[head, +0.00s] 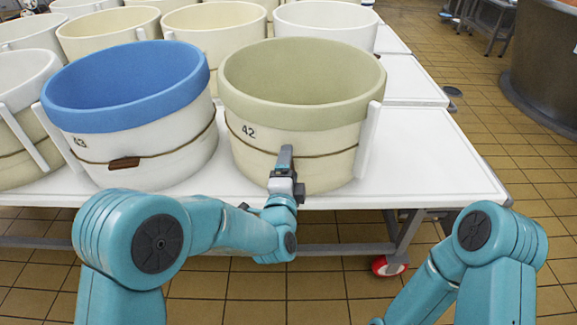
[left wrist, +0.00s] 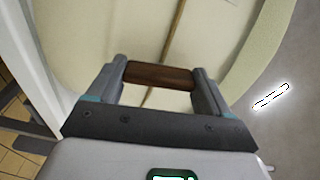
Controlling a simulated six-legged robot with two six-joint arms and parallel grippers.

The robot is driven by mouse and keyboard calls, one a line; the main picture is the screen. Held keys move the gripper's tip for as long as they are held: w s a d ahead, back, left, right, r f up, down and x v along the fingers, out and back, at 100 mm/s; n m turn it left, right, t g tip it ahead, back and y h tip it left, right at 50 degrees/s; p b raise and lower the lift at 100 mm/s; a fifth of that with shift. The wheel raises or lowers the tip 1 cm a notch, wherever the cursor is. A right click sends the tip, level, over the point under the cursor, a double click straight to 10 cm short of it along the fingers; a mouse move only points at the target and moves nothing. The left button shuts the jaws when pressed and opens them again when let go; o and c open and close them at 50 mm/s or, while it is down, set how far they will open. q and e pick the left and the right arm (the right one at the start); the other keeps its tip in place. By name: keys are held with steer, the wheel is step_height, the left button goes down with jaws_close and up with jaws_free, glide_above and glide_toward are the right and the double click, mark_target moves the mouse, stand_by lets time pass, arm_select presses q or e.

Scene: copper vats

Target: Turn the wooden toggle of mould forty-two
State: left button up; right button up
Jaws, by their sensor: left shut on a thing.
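Mould forty-two (head: 285,125), a cream tub with a pale olive rim and "42" on its side, stands at the front of the white table. A thin cord (head: 250,147) runs round it. My left gripper (head: 285,165) is at its front wall. In the left wrist view, the gripper (left wrist: 160,84) is shut on the dark brown wooden toggle (left wrist: 160,75), which lies across the cord with one end at each finger. The gripper hides the toggle in the head view. My right arm shows at the lower right, its gripper out of view.
Mould forty-three (head: 145,150), with a blue rim and its own brown toggle (head: 124,163), stands close to the left. Several other tubs stand behind. The white table (head: 440,180) is bare to the right. A large round copper-brown vat (head: 545,75) stands beyond on the tiled floor.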

arm_select(q)
steer(key=shift+m, duration=0.9)
steer(key=o, duration=1)
steer(key=shift+c, duration=0.2)
steer(key=s+a+p, duration=0.1)
steer(key=s+a, duration=0.1)
steer(key=s, duration=1.4)
steer(key=shift+a+p, duration=0.15)
steer(key=shift+p, duration=0.2)
steer(key=shift+a, duration=0.1)
